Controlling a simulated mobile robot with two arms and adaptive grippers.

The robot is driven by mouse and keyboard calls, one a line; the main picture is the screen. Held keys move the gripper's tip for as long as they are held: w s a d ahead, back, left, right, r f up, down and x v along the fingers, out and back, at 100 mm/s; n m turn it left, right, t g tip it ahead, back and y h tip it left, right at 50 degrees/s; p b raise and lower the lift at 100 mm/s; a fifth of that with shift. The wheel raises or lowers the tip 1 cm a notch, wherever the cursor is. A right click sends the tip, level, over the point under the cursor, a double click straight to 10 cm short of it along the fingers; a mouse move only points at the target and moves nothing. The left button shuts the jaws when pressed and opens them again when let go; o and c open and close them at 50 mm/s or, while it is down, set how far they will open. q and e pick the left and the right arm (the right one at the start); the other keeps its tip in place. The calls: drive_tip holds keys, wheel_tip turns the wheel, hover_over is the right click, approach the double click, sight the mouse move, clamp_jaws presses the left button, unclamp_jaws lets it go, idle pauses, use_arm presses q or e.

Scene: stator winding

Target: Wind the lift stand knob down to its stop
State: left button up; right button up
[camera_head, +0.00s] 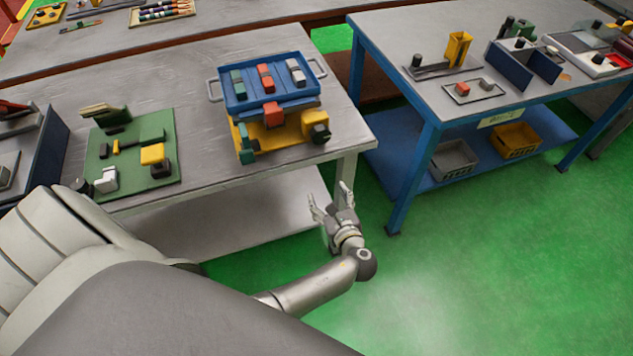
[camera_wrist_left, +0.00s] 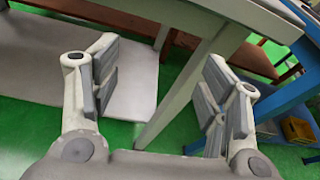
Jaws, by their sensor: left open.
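The lift stand (camera_head: 272,136) is yellow and stands on the grey table near its right end. A blue tray (camera_head: 238,103) with handles sits on top, holding green, red and light grey blocks. A dark round knob (camera_head: 319,130) sticks out at the stand's right side, near the table edge. My left gripper (camera_head: 329,197) is open and empty, off the table's front right corner and apart from the knob. In the left wrist view, its spread fingers (camera_wrist_left: 162,80) face the table leg and edge; the knob is not visible there. My right gripper is not in view.
The table leg (camera_wrist_left: 182,98) is close in front of the left gripper. A green board (camera_head: 110,178) with small parts lies left of the stand. A blue-framed bench (camera_head: 404,150) stands to the right, across a gap. Open green floor lies at the lower right.

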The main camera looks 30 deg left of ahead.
use_arm(q)
drive_tip(key=s+f+n+g+h+b, duration=0.1)
drive_tip(key=s+f, duration=0.5)
drive_tip(key=f, duration=0.8)
drive_tip(key=shift+s+f+n+g+h, duration=0.15)
drive_tip(key=shift+n+g+h, duration=0.7)
drive_tip(key=shift+h, duration=0.25)
drive_tip(key=shift+a, duration=0.1)
